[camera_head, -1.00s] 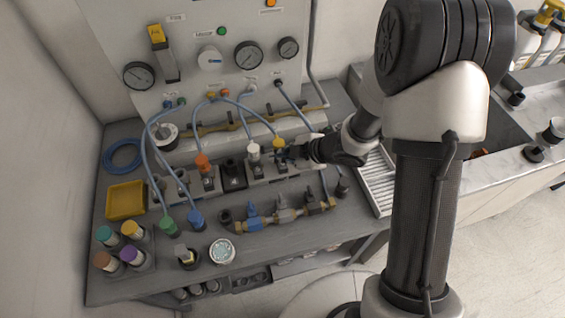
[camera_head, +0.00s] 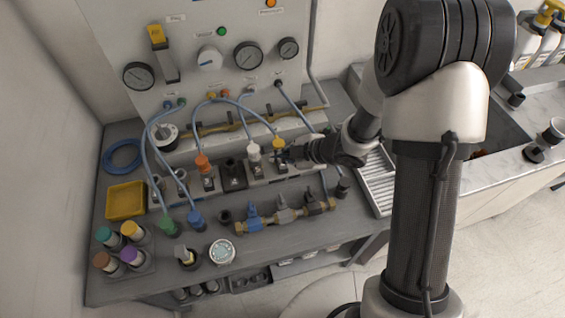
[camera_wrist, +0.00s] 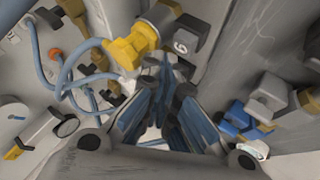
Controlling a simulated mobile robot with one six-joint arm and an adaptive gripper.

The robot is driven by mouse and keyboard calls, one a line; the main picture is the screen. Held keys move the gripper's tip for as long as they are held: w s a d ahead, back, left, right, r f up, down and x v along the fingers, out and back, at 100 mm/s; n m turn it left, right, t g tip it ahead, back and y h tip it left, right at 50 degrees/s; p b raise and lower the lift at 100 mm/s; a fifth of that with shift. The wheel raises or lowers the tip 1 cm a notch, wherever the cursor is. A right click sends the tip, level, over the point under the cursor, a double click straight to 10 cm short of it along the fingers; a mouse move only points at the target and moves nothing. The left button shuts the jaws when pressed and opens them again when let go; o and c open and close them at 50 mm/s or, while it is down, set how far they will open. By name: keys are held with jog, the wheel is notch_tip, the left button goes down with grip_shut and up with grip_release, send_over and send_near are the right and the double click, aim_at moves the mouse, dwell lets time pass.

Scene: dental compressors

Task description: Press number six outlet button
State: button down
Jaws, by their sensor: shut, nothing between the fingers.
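The outlet block marked 6 shows in the wrist view, its numeral on a pale label (camera_wrist: 181,46) beside a dark block; I cannot tell which part is the button. A yellow connector (camera_wrist: 128,48) is fitted to this outlet; it also shows in the head view (camera_head: 278,144) at the right end of the outlet row. My gripper (camera_head: 287,156) is shut and empty, its tips close beside this outlet. In the wrist view the shut fingertips (camera_wrist: 168,78) are just below the numeral. I cannot tell whether they touch anything.
Orange (camera_head: 202,161) and white (camera_head: 253,149) connectors stand left along the row, with blue hoses looping above. A brass manifold with valves (camera_head: 284,214) lies in front. The gauge panel (camera_head: 225,25) stands behind. A slotted tray (camera_head: 376,182) is at right.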

aim_at(281, 166)
jog(key=shift+f, duration=0.4)
jog(key=shift+f+b, duration=0.5)
jog(key=shift+b, duration=0.1)
dwell(0.4)
jog(key=shift+r, duration=0.1)
jog(key=shift+r+p, duration=0.8)
jog(key=shift+p, duration=0.1)
notch_tip(281, 166, up, 5)
jog(key=p, duration=0.4)
jog(key=shift+p, duration=0.4)
dwell(0.5)
